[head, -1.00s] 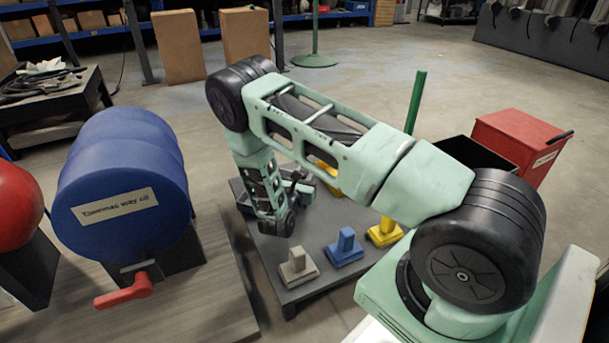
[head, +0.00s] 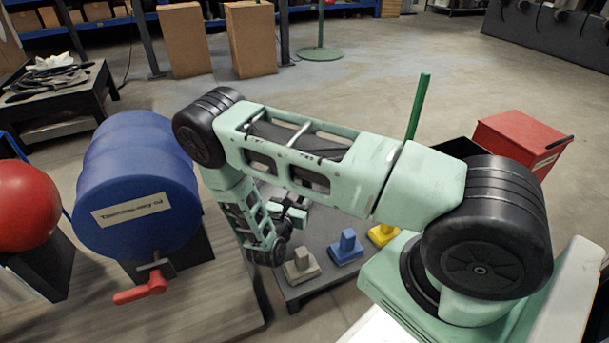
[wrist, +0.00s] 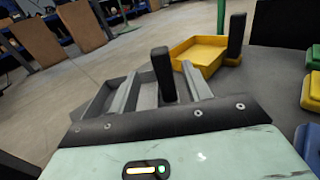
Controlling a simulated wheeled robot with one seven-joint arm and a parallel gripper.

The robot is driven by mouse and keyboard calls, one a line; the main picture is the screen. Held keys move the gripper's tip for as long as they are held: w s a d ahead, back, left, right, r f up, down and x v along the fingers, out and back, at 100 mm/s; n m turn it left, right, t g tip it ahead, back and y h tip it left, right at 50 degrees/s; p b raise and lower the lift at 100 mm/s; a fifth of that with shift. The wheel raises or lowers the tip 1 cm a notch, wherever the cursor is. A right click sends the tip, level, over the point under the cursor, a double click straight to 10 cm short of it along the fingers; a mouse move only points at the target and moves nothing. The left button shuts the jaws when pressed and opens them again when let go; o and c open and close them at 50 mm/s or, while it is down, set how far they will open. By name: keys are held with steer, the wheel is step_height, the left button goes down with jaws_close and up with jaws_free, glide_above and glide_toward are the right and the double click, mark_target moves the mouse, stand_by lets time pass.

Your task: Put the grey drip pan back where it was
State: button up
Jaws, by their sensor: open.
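The grey drip pan (wrist: 94,105) shows in the wrist view as a shallow open tray, with a dark upright post (wrist: 163,75) that appears to be its handle. My gripper (wrist: 158,88) is open, its two grey fingers reaching over the pan on either side of the post. Contact with the post cannot be told. In the head view my gripper (head: 294,214) is low over the dark table (head: 312,286), and my arm hides most of the pan there.
A yellow pan (wrist: 202,52) with a dark post stands beyond the grey one. Grey (head: 300,268), blue (head: 346,249) and yellow (head: 383,235) handled blocks line the table's near edge. A blue barrel (head: 138,190) with a red tap stands left; a red box (head: 520,140) stands right.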

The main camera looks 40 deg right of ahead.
steer(key=s+a+r+m+g+y, duration=0.8)
steer(key=s+a+r+m+y, duration=0.8)
steer(key=s+a+r, duration=1)
step_height(320, 180, up, 2)
steer(key=shift+s+a+r+g+p, duration=0.3)
steer(key=shift+a+p, duration=0.1)
steer(key=shift+a, duration=0.2)
step_height(320, 180, up, 50)
steer(key=p, duration=5)
steer(key=shift+r, duration=0.2)
